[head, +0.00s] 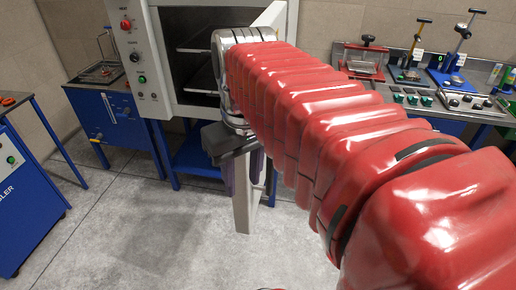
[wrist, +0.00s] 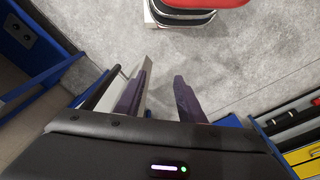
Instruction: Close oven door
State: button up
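The oven (head: 200,50) stands at the upper left of the head view, its dark chamber and shelves exposed. Its pale door is open and swung out toward me; its upper part (head: 271,16) shows above my arm and its lower part (head: 245,208) below it. My gripper (head: 243,186) points down at the door, its purple fingers spread apart. In the wrist view, my gripper (wrist: 161,78) is open with a gap between the fingers. The pale door (wrist: 148,72) shows beside and behind the left finger, with a dark bar (wrist: 101,89) farther left. Contact cannot be told.
A blue cabinet (head: 115,120) stands left of the oven, and another blue machine (head: 25,205) is at the left edge. A bench (head: 420,97) with presses and small tools is on the right. The grey floor (head: 150,235) in front is clear.

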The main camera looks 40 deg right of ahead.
jog(key=d+r+n+t+y, duration=0.1)
jog(key=d+r+n, duration=0.2)
jog(key=d, duration=0.4)
jog(key=d+r+n+t+y, duration=0.1)
jog(key=d+r+n+t, duration=0.1)
jog(key=d, duration=0.6)
notch_tip(320, 180, up, 2)
jog(key=shift+w+d+r+n, duration=0.25)
jog(key=shift+d+n, duration=0.05)
jog(key=shift+n, duration=0.5)
jog(key=shift+f, duration=0.1)
jog(key=x, duration=1.3)
jog(key=shift+f, duration=0.35)
jog(key=shift+w+a, duration=0.1)
jog(key=shift+w, duration=0.05)
jog(key=shift+c, duration=0.6)
grip_shut()
